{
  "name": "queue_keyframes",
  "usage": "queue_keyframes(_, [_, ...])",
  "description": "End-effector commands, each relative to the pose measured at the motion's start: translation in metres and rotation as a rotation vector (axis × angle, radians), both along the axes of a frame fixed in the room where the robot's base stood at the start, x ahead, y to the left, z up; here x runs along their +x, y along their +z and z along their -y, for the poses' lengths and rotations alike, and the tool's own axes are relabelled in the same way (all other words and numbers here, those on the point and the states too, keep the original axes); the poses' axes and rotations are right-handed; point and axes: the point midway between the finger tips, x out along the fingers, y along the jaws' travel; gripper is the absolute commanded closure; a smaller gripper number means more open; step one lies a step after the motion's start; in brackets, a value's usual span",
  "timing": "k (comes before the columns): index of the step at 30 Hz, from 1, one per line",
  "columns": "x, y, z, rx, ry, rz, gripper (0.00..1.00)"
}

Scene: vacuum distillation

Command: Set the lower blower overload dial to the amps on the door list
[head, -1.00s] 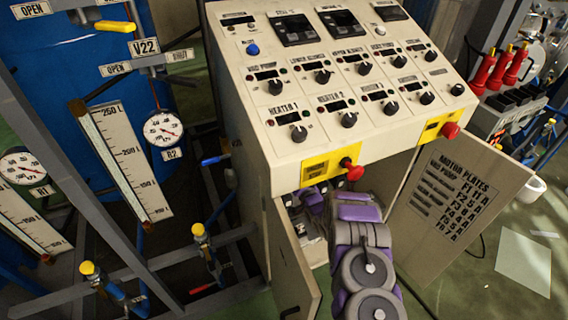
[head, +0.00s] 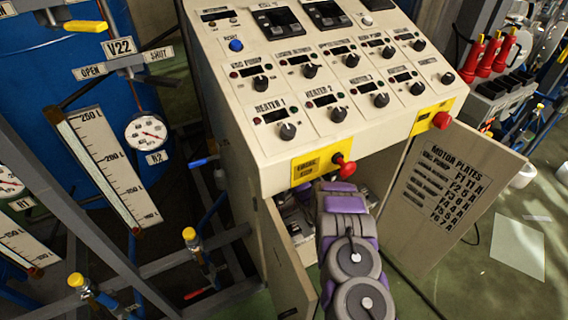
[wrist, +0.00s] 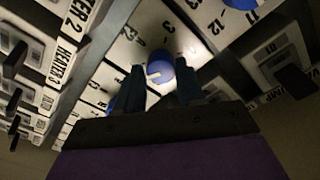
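The door list (head: 446,188), headed MOTOR PLATES, is on the inside of the open right cabinet door; its rows are too small to read surely. My arm reaches into the cabinet (head: 222,130) below the panel, and my gripper is hidden there in the head view. In the wrist view my gripper (wrist: 160,88) has its two dark fingers apart, one on each side of a blue dial (wrist: 158,72) with a pale pointer. Gaps show between fingers and dial. Numbers surround it on a white plate. Another blue dial (wrist: 114,103) shows partly behind the left finger.
White labelled blocks, one marked HEATER 2 (wrist: 62,40), flank the dials closely. The left cabinet door (head: 278,278) stands open beside my arm. A red emergency knob (head: 344,170) juts out just above the arm. Pipes and gauges stand to the left.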

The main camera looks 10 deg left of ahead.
Motion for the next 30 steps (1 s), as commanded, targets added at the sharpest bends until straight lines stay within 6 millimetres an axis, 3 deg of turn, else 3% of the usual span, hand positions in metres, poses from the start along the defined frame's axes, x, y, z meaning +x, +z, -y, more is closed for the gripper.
queue_keyframes(9, [0.0002, -0.0033, 0.0000, -0.002, -0.001, -0.005, 0.96])
queue_keyframes(20, [-0.0004, -0.0029, 0.0002, -0.052, 0.000, 0.025, 0.97])
queue_keyframes(30, [-0.0004, -0.0025, 0.0005, -0.258, 0.000, 0.161, 0.97])
